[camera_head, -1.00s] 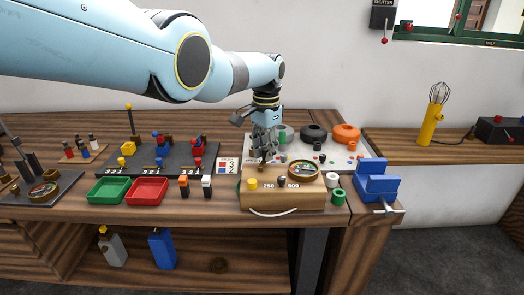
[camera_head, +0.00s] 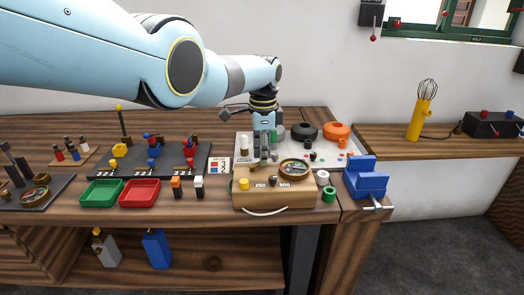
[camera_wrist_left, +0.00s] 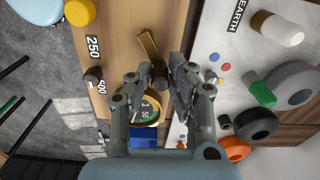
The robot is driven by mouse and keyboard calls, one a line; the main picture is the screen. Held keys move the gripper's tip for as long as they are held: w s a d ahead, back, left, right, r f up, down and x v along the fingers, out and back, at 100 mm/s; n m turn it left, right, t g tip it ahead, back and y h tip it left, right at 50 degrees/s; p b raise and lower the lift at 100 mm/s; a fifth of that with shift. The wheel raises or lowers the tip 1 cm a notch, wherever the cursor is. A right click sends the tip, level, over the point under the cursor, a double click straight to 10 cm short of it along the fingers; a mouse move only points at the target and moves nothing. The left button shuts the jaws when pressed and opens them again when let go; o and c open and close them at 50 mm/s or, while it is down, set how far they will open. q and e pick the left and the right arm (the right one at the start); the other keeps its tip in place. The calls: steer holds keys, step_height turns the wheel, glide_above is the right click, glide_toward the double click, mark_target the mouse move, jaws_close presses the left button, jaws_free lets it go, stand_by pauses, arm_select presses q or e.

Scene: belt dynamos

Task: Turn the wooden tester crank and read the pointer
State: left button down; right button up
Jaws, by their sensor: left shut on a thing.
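The wooden tester box (camera_head: 300,200) stands near the bench's front edge, with a yellow knob (camera_head: 244,184), a small dark knob between the labels 250 and 500, and a round brass-rimmed dial (camera_head: 294,168). In the left wrist view, the brass crank arm (camera_wrist_left: 149,48) reaches across the box's edge to a dark grip (camera_wrist_left: 160,74). My left gripper (camera_head: 262,158) is closed around that grip, above the back of the box. The left finger partly covers the dial (camera_wrist_left: 151,108); its pointer reading cannot be made out. My right gripper is out of view.
A pale board (camera_head: 243,140) with black and orange rings lies behind the box. A blue vise (camera_head: 366,184) stands to the right. Green (camera_head: 101,193) and red trays (camera_head: 140,193) and small orange and white-topped blocks are to the left.

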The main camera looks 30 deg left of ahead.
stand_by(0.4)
arm_select(q)
steer(key=c, duration=1.2)
jaws_free()
steer(key=shift+r, duration=0.15)
step_height(320, 180, up, 12)
steer(key=shift+f, duration=0.1)
